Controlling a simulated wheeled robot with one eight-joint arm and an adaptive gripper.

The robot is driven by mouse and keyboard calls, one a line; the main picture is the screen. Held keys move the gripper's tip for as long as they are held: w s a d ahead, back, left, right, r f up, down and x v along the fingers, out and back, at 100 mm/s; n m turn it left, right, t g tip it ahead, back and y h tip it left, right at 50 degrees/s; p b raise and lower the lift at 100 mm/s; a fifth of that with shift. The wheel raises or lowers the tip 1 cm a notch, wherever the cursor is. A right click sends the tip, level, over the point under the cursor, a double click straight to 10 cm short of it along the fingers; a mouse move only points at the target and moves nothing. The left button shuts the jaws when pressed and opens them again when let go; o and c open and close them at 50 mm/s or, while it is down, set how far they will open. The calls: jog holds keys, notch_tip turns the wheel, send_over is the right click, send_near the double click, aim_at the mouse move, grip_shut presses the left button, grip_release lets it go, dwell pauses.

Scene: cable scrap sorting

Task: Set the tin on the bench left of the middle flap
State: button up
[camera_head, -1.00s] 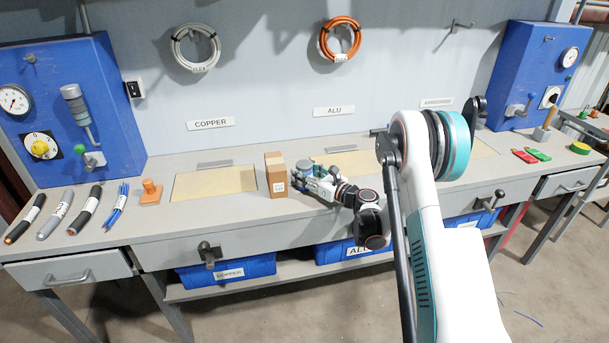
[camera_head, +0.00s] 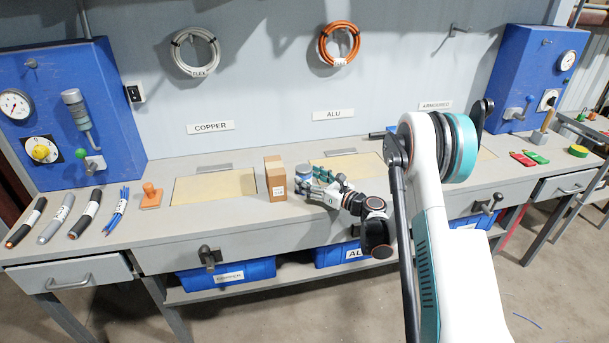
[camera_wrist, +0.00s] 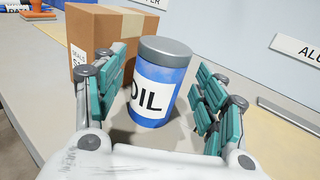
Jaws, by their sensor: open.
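The tin is a blue can with a grey lid and a white OIL label (camera_wrist: 158,84). In the head view the tin (camera_head: 303,172) stands upright on the bench (camera_head: 233,222), just right of a cardboard box and left of the middle flap (camera_head: 345,168), the yellowish panel under the ALU sign. My gripper (camera_head: 312,184) is open, low over the bench in front of the tin. In the wrist view the teal-padded fingers of my gripper (camera_wrist: 162,98) stand on both sides of the tin, with a gap visible at the right.
The cardboard box (camera_head: 275,178) stands close to the left of the tin and the left finger. The left flap (camera_head: 215,186) lies beyond it. Cable pieces (camera_head: 86,212) and an orange stamp-like object (camera_head: 151,196) lie farther left. The bench front edge right of the box is clear.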

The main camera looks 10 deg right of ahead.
jog(key=p+v, duration=0.1)
jog(key=v, duration=0.7)
jog(key=shift+s+d, duration=0.3)
jog(key=shift+s, duration=0.3)
jog(key=shift+r, duration=0.1)
